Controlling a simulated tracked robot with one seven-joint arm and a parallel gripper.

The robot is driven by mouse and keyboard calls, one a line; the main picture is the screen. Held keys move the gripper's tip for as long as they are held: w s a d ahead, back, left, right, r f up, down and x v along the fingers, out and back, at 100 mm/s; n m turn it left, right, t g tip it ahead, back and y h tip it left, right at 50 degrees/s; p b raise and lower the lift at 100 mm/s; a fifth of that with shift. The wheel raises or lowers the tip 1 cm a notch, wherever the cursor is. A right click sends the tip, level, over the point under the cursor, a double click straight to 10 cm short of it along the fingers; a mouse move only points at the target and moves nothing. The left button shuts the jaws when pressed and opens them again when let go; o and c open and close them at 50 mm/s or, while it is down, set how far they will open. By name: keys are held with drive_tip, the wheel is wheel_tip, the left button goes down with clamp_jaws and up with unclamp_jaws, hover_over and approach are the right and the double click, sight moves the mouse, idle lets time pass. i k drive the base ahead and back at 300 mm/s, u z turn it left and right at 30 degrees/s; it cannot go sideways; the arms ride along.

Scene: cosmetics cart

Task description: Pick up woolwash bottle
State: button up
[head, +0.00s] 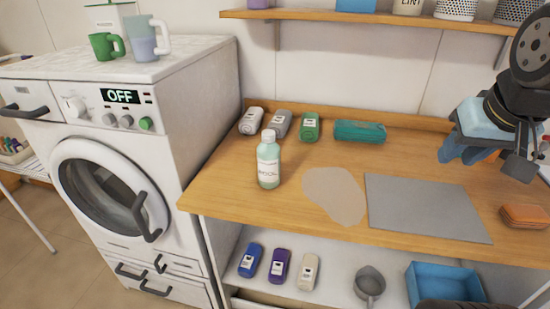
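A pale green bottle (268,160) with a white cap and a white label stands upright on the wooden counter, left of the middle. Its label is too small to read fully, so I cannot confirm that it is the woolwash. My gripper (482,160) hangs above the right end of the counter, well to the right of the bottle and apart from it. Light blue and dark parts show at its end. I cannot tell whether its fingers are open or shut.
Several small bottles lie along the counter's back, beside a teal bundle (360,131). A beige patch (334,194) and a grey mat (424,207) lie right of the bottle. A washing machine (118,150) stands left. A shelf (370,17) hangs above; a lower shelf holds more items.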

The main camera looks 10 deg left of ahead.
sight(268, 152)
drive_tip(key=z, duration=0.75)
drive_tip(key=k, duration=1.8)
drive_tip(key=u, duration=1.7)
drive_tip(key=i, duration=1.05)
drive_tip(key=z, duration=0.05)
